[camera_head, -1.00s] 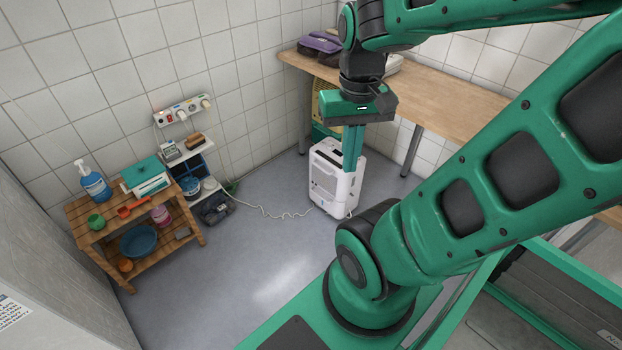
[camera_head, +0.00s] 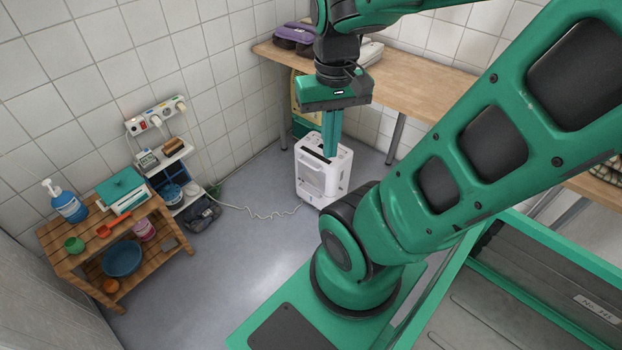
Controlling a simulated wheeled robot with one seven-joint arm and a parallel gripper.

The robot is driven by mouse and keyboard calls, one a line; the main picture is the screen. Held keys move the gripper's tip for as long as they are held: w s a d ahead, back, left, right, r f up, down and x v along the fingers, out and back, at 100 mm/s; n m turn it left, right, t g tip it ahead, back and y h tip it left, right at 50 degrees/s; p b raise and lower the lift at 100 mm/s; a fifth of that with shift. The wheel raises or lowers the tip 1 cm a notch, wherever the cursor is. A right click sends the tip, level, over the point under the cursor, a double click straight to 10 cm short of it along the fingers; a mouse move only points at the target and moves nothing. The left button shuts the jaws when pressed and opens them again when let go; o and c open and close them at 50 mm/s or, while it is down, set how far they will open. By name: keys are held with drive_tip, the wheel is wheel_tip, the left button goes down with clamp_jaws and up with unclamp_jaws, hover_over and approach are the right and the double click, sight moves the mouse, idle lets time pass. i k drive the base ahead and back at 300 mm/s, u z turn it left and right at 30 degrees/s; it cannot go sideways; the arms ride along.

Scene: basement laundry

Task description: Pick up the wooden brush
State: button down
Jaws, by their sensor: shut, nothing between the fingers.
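A small brown block-like thing that looks like the wooden brush (camera_head: 173,145) lies on the top of a small white wall shelf (camera_head: 166,160) at the left. It is too small to make out bristles. My gripper (camera_head: 331,154) points down in the middle of the picture, its green fingers together and empty. It is well to the right of the brush and appears in front of a white boxy appliance (camera_head: 343,178). I cannot tell whether the fingertips touch the appliance.
A grey device (camera_head: 147,160) sits beside the brush, under a power strip (camera_head: 155,117). A wooden rack (camera_head: 66,240) with a soap bottle, bowls and a teal-lidded box stands at left. A cord (camera_head: 250,212) crosses the floor. A wooden counter (camera_head: 420,90) runs along the back.

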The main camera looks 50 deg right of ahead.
sight(175, 145)
drive_tip(key=k, duration=0.4)
drive_tip(key=z, duration=0.65)
drive_tip(key=i, duration=1.4)
drive_tip(key=u, duration=0.45)
drive_tip(key=i, duration=0.6)
drive_tip(key=u, duration=0.3)
